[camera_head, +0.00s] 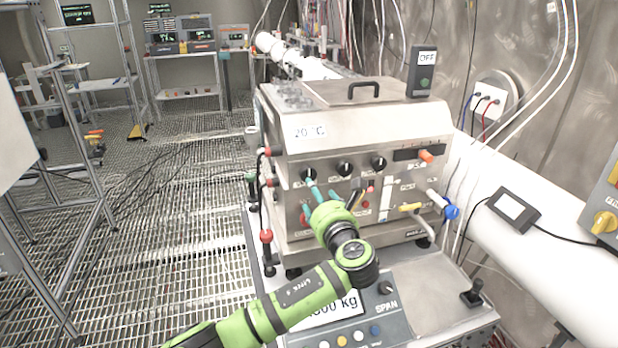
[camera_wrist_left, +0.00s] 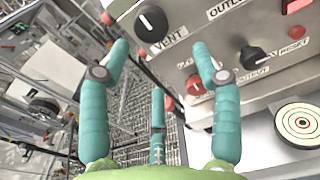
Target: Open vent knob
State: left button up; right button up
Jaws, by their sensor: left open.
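The vent knob is a black round knob with a white pointer mark in the left wrist view (camera_wrist_left: 151,24), beside the printed word VENT. It is the leftmost of the black knobs on the steel machine's front (camera_head: 308,174) in the head view. My left gripper (camera_head: 320,191) is just below it, in front of the panel. In the left wrist view my left gripper's teal fingers (camera_wrist_left: 160,62) are spread with nothing between them. The knob lies beyond the fingertips, near the top of the picture. My right gripper is not in view.
The steel machine (camera_head: 350,115) has other black knobs, including the output knob (camera_wrist_left: 262,58), close to the fingers. A red knob (camera_wrist_left: 195,84) sits near the right finger. A scale (camera_head: 350,325) lies below my arm. A white pipe (camera_head: 560,265) runs along the right.

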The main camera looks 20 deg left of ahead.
aim_at(309, 175)
pick_arm(q)
jog(key=shift+m+t, duration=0.3)
jog(key=shift+m, duration=0.1)
jog(key=w+a, duration=0.1)
jog(key=w+a+r+p, duration=0.1)
jog(key=w, duration=0.1)
jog(key=w+a, duration=0.1)
jog(key=w, duration=0.1)
jog(key=shift+r+p, duration=0.3)
jog(key=shift+r, duration=0.1)
jog(key=shift+x, duration=0.9)
jog(key=c, duration=1.2)
